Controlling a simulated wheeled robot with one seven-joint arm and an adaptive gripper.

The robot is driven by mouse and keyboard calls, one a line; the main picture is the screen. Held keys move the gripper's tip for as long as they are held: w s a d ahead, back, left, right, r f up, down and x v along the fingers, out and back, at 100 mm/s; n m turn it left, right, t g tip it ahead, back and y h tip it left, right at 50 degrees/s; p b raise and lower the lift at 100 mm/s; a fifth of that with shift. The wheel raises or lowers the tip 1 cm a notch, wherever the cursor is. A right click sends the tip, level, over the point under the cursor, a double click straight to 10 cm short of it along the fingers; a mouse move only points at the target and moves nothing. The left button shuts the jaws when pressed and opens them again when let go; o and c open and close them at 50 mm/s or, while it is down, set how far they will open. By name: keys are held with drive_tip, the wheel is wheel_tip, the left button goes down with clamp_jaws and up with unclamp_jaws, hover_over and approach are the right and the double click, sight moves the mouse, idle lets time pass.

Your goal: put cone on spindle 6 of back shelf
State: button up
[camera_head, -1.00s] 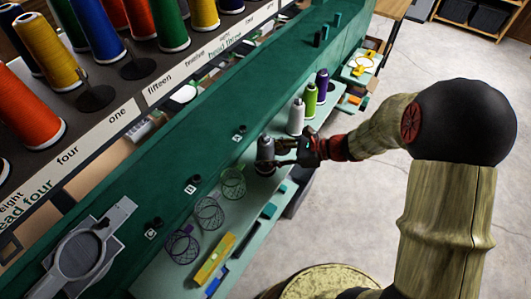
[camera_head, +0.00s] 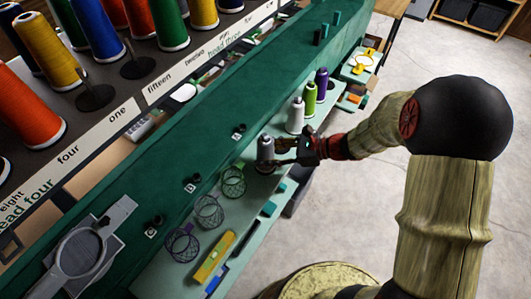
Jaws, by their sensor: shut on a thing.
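My gripper (camera_head: 277,151) is shut on a grey cone of thread (camera_head: 265,146) from its right side. The cone is upright, at or just above the light green lower ledge; I cannot tell whether it touches. The dark rack at the upper left holds several coloured cones, among them an orange one (camera_head: 33,106) and a blue one (camera_head: 97,30). Two bare spindles show on it, one near (camera_head: 95,97) and one farther back (camera_head: 138,68). Labels such as "one", "four" and "fifteen" run along its front edge. I cannot read a six.
White (camera_head: 296,116), green (camera_head: 309,99) and purple (camera_head: 321,84) cones stand just behind the held cone. Wire mesh holders (camera_head: 209,211) and a yellow tool (camera_head: 213,257) lie nearer. A long green beam (camera_head: 200,130) separates ledge and rack. Open floor is at right.

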drive_tip(key=shift+f, duration=0.3)
drive_tip(key=o, duration=1.3)
drive_tip(key=v, duration=1.2)
